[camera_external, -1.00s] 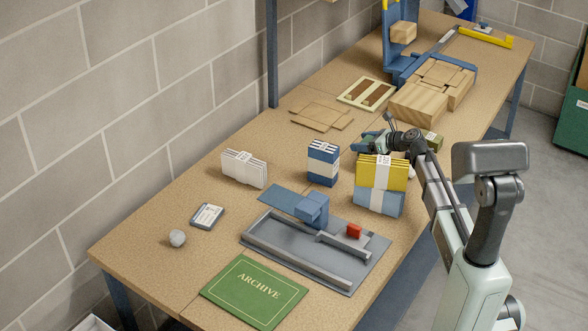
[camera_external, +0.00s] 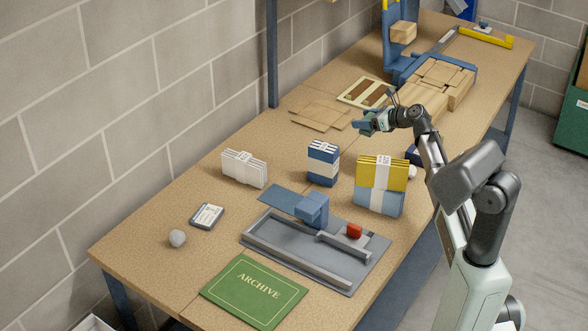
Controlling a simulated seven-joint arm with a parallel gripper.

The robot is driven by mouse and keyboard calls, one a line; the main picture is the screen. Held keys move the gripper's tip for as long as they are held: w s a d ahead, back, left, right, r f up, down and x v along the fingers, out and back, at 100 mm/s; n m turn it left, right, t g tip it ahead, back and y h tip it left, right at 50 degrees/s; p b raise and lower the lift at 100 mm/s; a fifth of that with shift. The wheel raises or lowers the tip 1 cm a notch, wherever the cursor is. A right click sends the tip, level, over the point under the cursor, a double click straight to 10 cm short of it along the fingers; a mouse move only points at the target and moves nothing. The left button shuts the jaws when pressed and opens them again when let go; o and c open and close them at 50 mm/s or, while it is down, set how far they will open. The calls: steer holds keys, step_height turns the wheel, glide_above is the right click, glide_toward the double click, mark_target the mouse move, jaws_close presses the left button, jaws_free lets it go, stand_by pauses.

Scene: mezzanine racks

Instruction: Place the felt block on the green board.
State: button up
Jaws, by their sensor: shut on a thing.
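The green board (camera_external: 254,291), lettered ARCHIVE, lies flat at the near front edge of the table with nothing on it. My gripper (camera_external: 366,122) is raised over the middle of the table, behind the blue-and-white bundle, and points left. It is shut on a small dark bluish piece at its fingertips, which I take to be the felt block; its shape is mostly lost against the fingers. The gripper is far from the board, up and to the right of it.
Between gripper and board stand a blue-and-white bundle (camera_external: 323,163), a yellow-and-blue stack (camera_external: 381,184), a white bundle (camera_external: 244,168) and a grey tray (camera_external: 300,250) with a blue block (camera_external: 312,210). Cardboard sheets (camera_external: 320,116) lie behind.

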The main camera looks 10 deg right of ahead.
step_height(320, 180, up, 2)
steer(key=shift+r, duration=0.25)
steer(key=s+a+n+g, duration=0.1)
steer(key=s+a, duration=0.1)
steer(key=a, duration=0.3)
steer(key=s+a+n+g+y, duration=0.1)
steer(key=s+a, duration=0.2)
steer(key=a, duration=0.3)
steer(key=s+a+n+g+y, duration=0.1)
steer(key=s+a+g, duration=0.1)
steer(key=a, duration=0.3)
steer(key=shift+s+a+f+n, duration=0.25)
steer(key=shift+s+n, duration=0.15)
steer(key=shift+s, duration=0.05)
steer(key=s+a+n+g+y, duration=0.2)
steer(key=s+a+n+g, duration=0.3)
steer(key=s+a, duration=0.9)
steer(key=n+g+h, duration=0.4)
steer(key=n+g, duration=0.5)
steer(key=g, duration=0.1)
glide_above(250, 295)
step_height(250, 295, down, 3)
steer(key=shift+f, duration=5.85)
steer(key=shift+f, duration=0.1)
